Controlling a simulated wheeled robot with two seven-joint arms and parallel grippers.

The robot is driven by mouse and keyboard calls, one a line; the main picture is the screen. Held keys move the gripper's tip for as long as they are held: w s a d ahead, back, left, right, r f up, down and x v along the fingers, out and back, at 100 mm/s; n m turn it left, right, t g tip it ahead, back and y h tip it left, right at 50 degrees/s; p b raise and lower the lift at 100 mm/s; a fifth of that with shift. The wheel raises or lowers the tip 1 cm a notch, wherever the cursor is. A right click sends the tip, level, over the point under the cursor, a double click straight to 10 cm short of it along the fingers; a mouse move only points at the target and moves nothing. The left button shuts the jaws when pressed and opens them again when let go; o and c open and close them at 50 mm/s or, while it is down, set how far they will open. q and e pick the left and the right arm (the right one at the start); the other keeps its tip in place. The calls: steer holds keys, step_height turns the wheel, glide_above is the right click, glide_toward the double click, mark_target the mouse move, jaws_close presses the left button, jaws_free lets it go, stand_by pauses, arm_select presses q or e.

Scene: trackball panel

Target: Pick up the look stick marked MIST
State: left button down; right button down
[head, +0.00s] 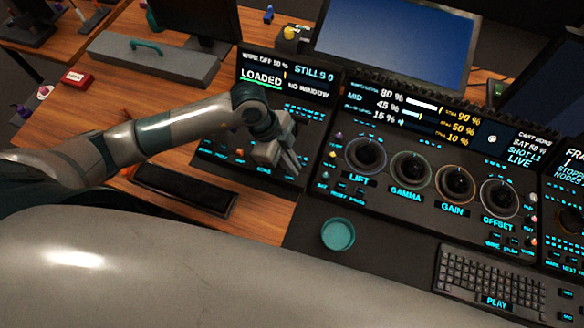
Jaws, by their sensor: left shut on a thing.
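My left gripper (289,163) reaches in from the left over the lower right part of the left control panel (215,150). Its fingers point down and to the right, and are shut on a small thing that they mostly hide. I cannot make out what it is. No label reading MIST is legible anywhere. Small coloured pieces stand at the left edge of the dial panel (390,205), just right of the gripper, too small to identify. My right gripper is not in view.
A teal cup (338,235) stands on the dark mat in front of the dial panel. A keyboard (490,283) lies at the lower right. A grey case (153,58) with a teal handle and a red box (76,78) are on the wooden desk. A large monitor (398,38) stands behind.

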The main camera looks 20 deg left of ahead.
arm_select(q)
steer(key=shift+r, duration=0.1)
steer(key=shift+r+b, duration=0.3)
steer(key=shift+r, duration=0.15)
steer(key=d+r+b, duration=0.3)
steer(key=d+r, duration=0.7)
steer(key=d, duration=0.1)
steer(key=shift+s+d+b, duration=0.3)
steer(key=shift+d+b, duration=0.05)
steer(key=shift+b, duration=0.05)
